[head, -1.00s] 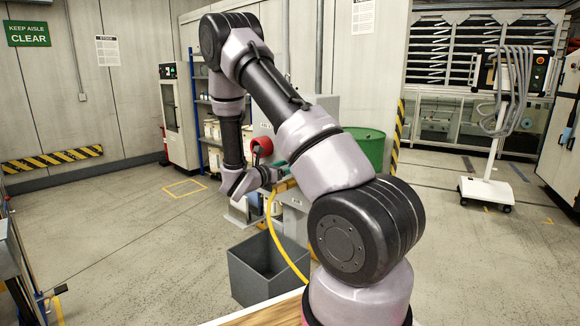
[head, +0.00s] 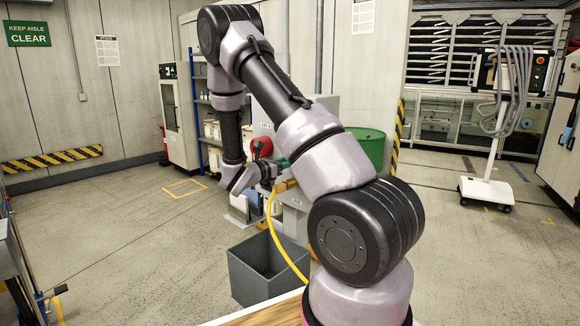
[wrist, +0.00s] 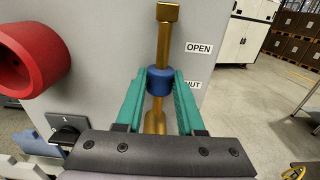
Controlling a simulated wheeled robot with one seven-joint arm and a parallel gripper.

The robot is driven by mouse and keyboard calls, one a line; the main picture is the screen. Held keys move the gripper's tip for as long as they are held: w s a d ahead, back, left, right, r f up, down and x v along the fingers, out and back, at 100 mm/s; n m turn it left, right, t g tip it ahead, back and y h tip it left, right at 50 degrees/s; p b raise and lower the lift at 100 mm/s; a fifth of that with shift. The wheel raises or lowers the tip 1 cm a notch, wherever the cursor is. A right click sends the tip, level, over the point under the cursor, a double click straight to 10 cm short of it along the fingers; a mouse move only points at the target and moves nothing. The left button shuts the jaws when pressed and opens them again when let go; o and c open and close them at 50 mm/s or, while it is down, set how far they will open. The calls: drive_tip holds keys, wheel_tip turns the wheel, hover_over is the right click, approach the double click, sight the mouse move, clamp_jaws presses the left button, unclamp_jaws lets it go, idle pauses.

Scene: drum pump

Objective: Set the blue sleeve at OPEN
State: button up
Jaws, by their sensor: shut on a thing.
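The blue sleeve (wrist: 160,82) sits around an upright brass rod (wrist: 163,45) with a square top, in the middle of the wrist view. My gripper (wrist: 160,76) has its green fingers on either side of the sleeve and is shut on it. The OPEN label (wrist: 199,48) is on the grey panel to the right, above the sleeve's level. A lower label reading "HUT" (wrist: 193,85) is partly covered by the right finger, and the sleeve is about level with it. In the head view my gripper (head: 273,170) is small and the sleeve cannot be made out.
A red round part (wrist: 30,60) stands out from the panel at the left, with a black switch (wrist: 68,130) below it. In the head view a yellow hose (head: 277,235) hangs past a grey open bin (head: 268,270). A green drum (head: 363,148) stands behind my arm.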

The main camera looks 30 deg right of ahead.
drive_tip(key=shift+r, duration=0.7)
drive_tip(key=shift+w+r, duration=0.1)
drive_tip(key=shift+r, duration=0.4)
drive_tip(key=o, duration=1.2)
drive_tip(key=shift+c, duration=0.2)
drive_tip(key=shift+f, duration=0.1)
drive_tip(key=v, duration=0.9)
